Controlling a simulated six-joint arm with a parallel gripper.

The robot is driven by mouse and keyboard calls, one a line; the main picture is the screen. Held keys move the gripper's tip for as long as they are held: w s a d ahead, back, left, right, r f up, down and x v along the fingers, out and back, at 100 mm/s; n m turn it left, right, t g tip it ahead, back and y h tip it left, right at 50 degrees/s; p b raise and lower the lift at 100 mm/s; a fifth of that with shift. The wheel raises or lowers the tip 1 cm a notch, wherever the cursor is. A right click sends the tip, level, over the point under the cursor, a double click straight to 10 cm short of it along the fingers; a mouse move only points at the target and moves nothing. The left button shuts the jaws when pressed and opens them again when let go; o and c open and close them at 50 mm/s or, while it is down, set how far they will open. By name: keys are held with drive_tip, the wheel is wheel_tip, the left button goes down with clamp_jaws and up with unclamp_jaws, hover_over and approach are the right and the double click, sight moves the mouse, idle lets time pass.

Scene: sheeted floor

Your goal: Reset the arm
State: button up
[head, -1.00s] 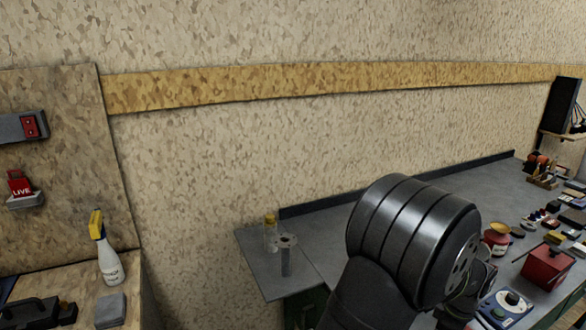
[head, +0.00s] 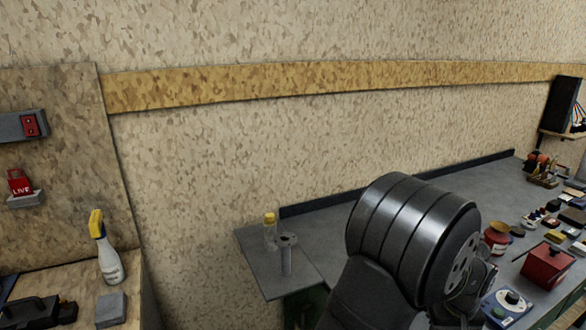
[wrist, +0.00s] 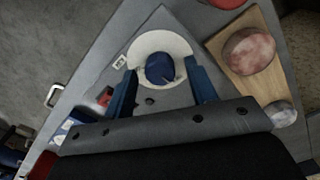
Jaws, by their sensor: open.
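My gripper (wrist: 160,70) shows in the wrist view with its two blue fingers spread apart. Between the fingers, farther off, is a dark blue round thing (wrist: 159,67) on a white disc (wrist: 180,44). I see nothing held, and I cannot tell how far the fingertips are from it. In the head view my dark arm fills the lower middle and right, over the bench, and hides the gripper.
The grey bench (head: 345,212) runs along the wall, with several small items at right, including a red box (head: 547,264). A clear yellow-capped bottle (head: 270,232) and a grey post (head: 287,256) stand at its left end. A spray bottle (head: 109,262) stands farther left.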

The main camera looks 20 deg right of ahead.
drive_tip(key=m, duration=0.4)
drive_tip(key=shift+m, duration=0.3)
